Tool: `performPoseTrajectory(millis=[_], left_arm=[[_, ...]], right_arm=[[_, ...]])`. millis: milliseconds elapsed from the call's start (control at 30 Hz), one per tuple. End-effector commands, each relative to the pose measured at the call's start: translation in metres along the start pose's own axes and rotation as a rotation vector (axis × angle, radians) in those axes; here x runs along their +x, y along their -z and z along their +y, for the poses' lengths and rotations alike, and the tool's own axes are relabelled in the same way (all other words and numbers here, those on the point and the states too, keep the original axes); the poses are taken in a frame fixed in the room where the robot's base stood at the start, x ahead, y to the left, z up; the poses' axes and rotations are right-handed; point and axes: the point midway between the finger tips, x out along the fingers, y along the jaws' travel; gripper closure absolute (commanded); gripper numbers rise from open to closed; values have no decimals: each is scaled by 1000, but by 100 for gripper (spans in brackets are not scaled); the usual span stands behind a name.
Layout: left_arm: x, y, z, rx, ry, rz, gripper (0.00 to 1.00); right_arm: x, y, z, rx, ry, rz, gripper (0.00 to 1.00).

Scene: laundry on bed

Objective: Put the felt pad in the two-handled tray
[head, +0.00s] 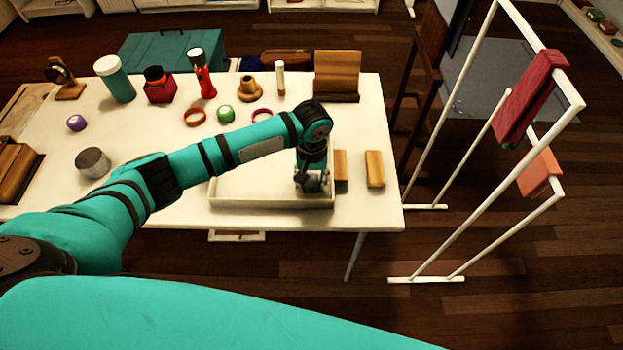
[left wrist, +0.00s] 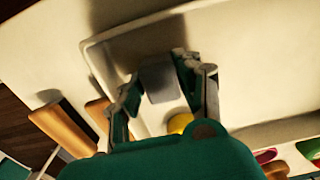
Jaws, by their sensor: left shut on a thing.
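The two-handled tray (head: 270,203) is a shallow, pale, rectangular tray near the table's front edge, partly hidden by my left arm in the head view. My left gripper (head: 312,184) points down over the tray's right end. In the left wrist view the left gripper (left wrist: 157,82) is shut on a grey block-like piece, which I take for the felt pad (left wrist: 160,84). The pad is within the tray's outline (left wrist: 100,62); whether it touches the tray floor I cannot tell. My right gripper does not show.
Two wooden blocks (head: 375,168) (head: 340,163) stand right of the tray. A grey cylinder (head: 93,162) is at left. A yellow round thing (left wrist: 180,122) shows beside the left gripper. Several jars and rings fill the table's back. A white rack (head: 490,195) stands at right.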

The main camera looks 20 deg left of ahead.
Motion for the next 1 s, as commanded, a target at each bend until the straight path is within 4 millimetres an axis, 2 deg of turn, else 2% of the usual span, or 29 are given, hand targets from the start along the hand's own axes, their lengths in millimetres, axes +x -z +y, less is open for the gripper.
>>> performPoseTrajectory(millis=[267, 300, 367, 667, 833, 1000], left_arm=[[2, -1, 0, 0, 0, -1, 86], [3, 0, 0, 0, 0, -1, 63], [3, 0, 0, 0, 0, -1, 56], [1, 0, 0, 0, -1, 0, 56], [-19, 0, 1, 1, -4, 1, 56], [-57, 1, 1, 1, -4, 3, 56]], right_arm=[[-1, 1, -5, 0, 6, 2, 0], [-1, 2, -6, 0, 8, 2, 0], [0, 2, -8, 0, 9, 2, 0], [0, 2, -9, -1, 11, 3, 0], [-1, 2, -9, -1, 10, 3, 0], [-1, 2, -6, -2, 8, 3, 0]])
